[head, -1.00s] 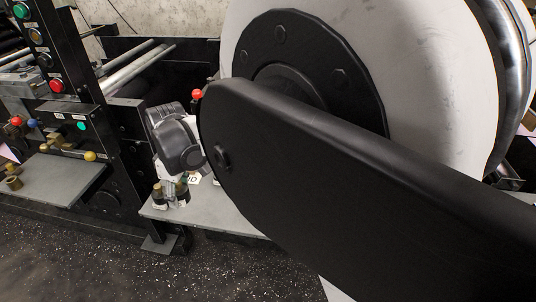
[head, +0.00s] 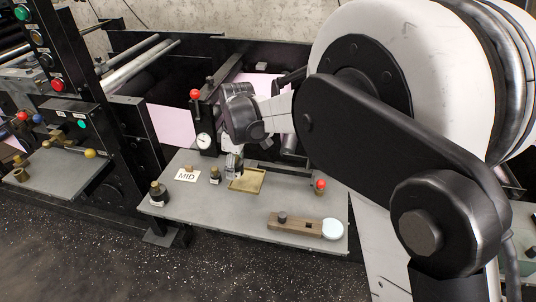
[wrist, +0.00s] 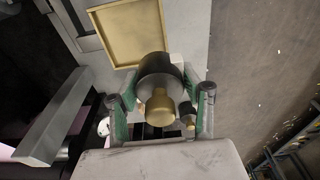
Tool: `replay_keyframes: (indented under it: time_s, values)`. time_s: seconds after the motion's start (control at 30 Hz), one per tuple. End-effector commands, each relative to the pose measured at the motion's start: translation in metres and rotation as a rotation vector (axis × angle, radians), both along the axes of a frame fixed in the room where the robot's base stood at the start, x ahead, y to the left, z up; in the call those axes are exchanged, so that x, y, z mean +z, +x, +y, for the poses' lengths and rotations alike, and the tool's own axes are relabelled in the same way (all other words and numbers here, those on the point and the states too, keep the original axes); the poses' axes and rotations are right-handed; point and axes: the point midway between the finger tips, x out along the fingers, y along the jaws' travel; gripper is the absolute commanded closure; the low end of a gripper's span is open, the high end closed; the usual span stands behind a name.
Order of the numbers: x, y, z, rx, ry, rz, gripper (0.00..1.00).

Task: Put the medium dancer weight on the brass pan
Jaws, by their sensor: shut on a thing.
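My gripper (wrist: 161,105) is shut on a dark weight with a brass knob (wrist: 158,72), which came from beside the MID card and looks like the medium dancer weight. In the head view my gripper (head: 233,172) is at the left edge of the square brass pan (head: 246,187). The pan also shows at the top of the wrist view (wrist: 133,12), where the weight overlaps its near edge. I cannot tell how high the weight is above it. The pan looks empty.
A larger weight (head: 159,195) stands at the table's left front, and a smaller one (head: 215,176) stands just left of my gripper. The MID card (head: 187,175) lies between them. A wooden block with a white disc (head: 300,226) and a red-topped post (head: 320,187) are at right.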

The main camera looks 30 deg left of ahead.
Motion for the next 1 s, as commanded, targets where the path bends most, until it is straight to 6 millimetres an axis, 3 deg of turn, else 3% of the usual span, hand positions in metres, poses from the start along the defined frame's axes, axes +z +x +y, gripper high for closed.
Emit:
replay_keyframes:
  time_s: [0.1, 0.3, 0.47, 0.8, 1.0]
  values:
    - [-0.012, 0.02, -0.005, -0.002, 0.0, 0.0, 1.0]
    - [-0.024, 0.039, -0.009, 0.0, 0.0, 0.0, 1.0]
    - [-0.028, 0.042, -0.01, 0.0, 0.0, 0.0, 1.0]
    - [-0.064, 0.041, -0.01, 0.0, 0.0, 0.0, 1.0]
    - [-0.065, 0.041, -0.01, 0.0, 0.0, 0.0, 1.0]
